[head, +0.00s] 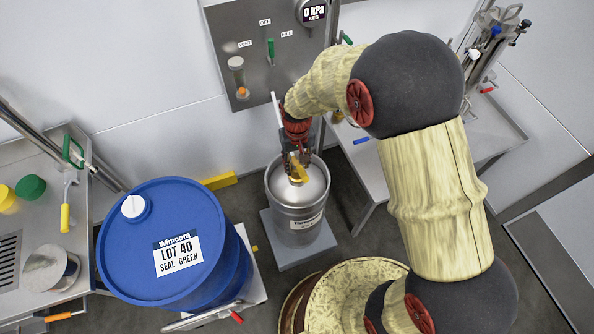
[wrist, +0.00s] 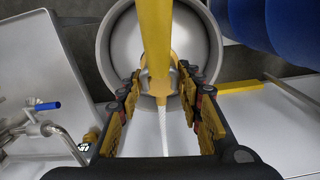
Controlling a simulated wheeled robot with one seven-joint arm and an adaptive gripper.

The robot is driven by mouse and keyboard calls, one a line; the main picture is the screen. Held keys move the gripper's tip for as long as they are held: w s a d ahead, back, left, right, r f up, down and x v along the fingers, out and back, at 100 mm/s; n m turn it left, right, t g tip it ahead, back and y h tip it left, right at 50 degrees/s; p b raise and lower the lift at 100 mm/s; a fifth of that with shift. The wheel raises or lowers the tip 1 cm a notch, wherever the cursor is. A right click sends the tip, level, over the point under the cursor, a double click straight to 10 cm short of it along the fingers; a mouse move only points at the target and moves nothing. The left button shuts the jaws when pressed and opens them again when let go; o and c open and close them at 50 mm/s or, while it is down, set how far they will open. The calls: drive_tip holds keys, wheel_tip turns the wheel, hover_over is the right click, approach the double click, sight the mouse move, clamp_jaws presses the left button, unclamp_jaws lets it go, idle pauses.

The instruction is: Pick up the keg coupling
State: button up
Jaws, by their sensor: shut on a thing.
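The keg coupling (head: 298,173) has a yellow handle and sits at the top centre of the steel keg (head: 296,218). In the wrist view the coupling's yellow handle (wrist: 155,40) runs up the picture, over the round keg top (wrist: 190,30). My gripper (head: 294,161) reaches down over the keg from above. In the wrist view my gripper (wrist: 159,82) has its two fingers on either side of the coupling's grey body, shut on it. Whether the coupling touches the keg neck is hard to tell.
A blue drum (head: 170,240) labelled LOT 40 stands left of the keg. A gauge panel (head: 262,50) is on the wall behind, and a braided hose (wrist: 163,132) runs below the coupling. A steel bench (head: 475,140) is at right.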

clamp_jaws()
idle(0.7)
